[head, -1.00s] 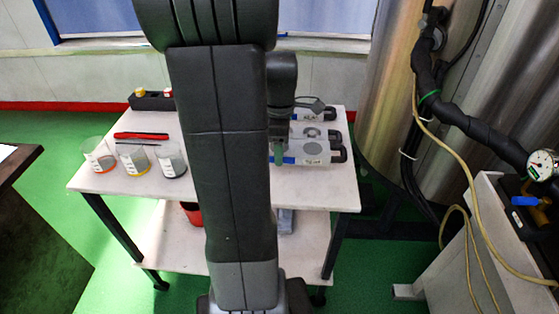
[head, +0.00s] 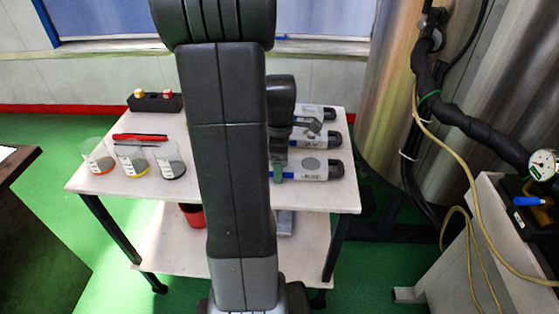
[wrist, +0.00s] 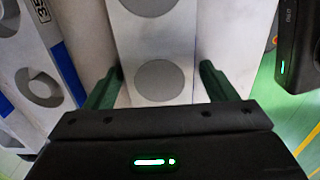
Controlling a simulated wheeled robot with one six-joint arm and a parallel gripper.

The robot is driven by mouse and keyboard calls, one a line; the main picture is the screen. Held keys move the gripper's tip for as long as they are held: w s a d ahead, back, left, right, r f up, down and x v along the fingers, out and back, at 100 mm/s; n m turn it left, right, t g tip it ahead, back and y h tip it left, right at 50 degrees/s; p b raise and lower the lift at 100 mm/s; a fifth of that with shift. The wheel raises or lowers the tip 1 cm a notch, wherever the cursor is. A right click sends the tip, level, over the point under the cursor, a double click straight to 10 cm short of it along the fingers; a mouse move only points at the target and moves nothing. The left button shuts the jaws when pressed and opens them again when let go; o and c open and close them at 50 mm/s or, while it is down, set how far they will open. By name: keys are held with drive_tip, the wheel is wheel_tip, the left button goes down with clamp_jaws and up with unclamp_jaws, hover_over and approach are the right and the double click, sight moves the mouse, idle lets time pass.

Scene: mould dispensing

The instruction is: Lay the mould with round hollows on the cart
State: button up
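My gripper (wrist: 160,90) is open. Its green fingers stand on either side of the mould, with a narrow gap at each. In the head view my gripper (head: 278,172) is at the mould's left end, which my arm partly hides.
Two similar moulds (head: 316,138) (head: 318,112) lie behind it. Several labelled beakers (head: 133,160), a red tool (head: 140,136) and a black rack (head: 154,102) stand at the cart's left. A red container (head: 191,215) is on the lower shelf.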

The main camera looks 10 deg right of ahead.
drive_tip(key=shift+o, duration=0.3)
drive_tip(key=shift+r, duration=0.15)
wheel_tip(320, 180, up, 12)
drive_tip(key=p, duration=0.2)
idle(0.3)
wheel_tip(320, 180, down, 13)
drive_tip(key=shift+r+b, duration=0.2)
drive_tip(key=shift+b, duration=0.9)
wheel_tip(320, 180, up, 2)
drive_tip(key=shift+r+p, duration=0.25)
drive_tip(key=shift+p, duration=0.1)
drive_tip(key=shift+r, duration=0.5)
